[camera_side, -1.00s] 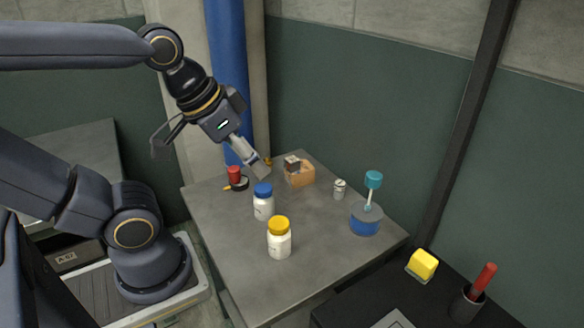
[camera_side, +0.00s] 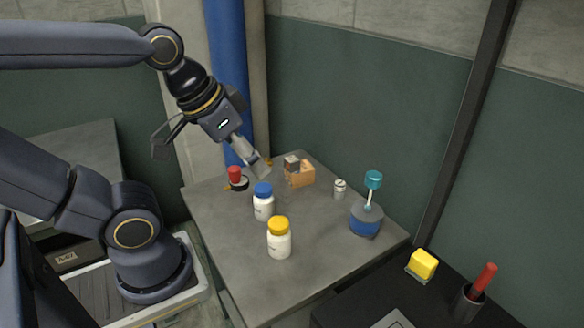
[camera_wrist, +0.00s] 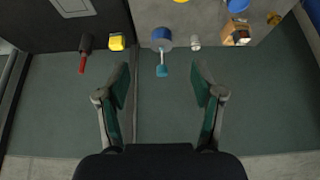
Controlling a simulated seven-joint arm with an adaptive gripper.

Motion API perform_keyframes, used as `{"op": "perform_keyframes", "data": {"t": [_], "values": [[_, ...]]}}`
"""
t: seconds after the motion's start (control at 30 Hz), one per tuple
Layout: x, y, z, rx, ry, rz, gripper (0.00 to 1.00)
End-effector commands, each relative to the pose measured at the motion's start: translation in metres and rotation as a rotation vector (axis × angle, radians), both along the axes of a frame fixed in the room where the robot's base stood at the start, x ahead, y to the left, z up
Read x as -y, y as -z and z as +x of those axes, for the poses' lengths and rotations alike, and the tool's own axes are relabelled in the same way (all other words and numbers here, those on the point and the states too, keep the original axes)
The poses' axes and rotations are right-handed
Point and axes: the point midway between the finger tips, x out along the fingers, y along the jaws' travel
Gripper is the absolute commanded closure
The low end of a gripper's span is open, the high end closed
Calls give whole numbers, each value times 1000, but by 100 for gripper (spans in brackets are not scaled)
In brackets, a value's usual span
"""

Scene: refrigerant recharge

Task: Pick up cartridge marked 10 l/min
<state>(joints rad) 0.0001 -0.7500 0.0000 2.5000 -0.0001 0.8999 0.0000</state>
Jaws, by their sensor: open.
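A small white-and-grey cylinder (camera_side: 340,189) stands upright on the grey table, between the wooden box and the blue round container; it may be the cartridge, but no 10 l/min marking is readable. It also shows in the wrist view (camera_wrist: 195,41), near the table edge. My gripper (camera_side: 260,168) is above the table, left of the wooden box and apart from the cylinder. In the wrist view my gripper (camera_wrist: 160,84) has its two fingers spread wide with nothing between them.
On the table (camera_side: 305,270) stand a blue-capped bottle (camera_side: 263,203), a yellow-capped bottle (camera_side: 279,239), a red-topped item (camera_side: 235,176), a wooden box (camera_side: 301,176) and a blue container (camera_side: 365,220) with a teal-headed tool. A dark bench at right holds a yellow block (camera_side: 423,264) and a red-handled item (camera_side: 484,279).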

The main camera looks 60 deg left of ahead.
Motion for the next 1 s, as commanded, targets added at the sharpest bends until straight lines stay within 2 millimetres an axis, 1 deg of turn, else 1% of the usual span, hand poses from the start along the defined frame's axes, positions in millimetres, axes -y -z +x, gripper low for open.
{"op": "perform_keyframes", "data": {"t": [0.27, 0.37, 0.43, 0.47, 0.5, 0.57, 0.6, 0.67, 0.7, 0.73, 0.77, 0.8, 0.87, 0.9, 0.97, 1.0], "values": [[0, -2, 1, 5, 0, 0, 32], [0, -23, 12, 53, -1, -3, 32], [0, -44, 29, 80, -4, -5, 32], [-1, -53, 40, 86, -8, -6, 32], [-3, -65, 56, 89, -17, -7, 32], [-8, -78, 83, 84, -31, -8, 32], [-11, -84, 102, 77, -41, -10, 32], [-18, -89, 132, 62, -59, -11, 32], [-23, -89, 153, 49, -72, -12, 32], [-28, -87, 169, 37, -81, -13, 32], [-32, -85, 184, 26, -91, -14, 32], [-39, -79, 205, 9, -104, -15, 32], [-51, -65, 236, -20, -124, -16, 32], [-59, -52, 255, -41, -138, -17, 32], [-72, -29, 281, -77, -159, -19, 32], [-81, -12, 296, -101, -172, -20, 32]]}}
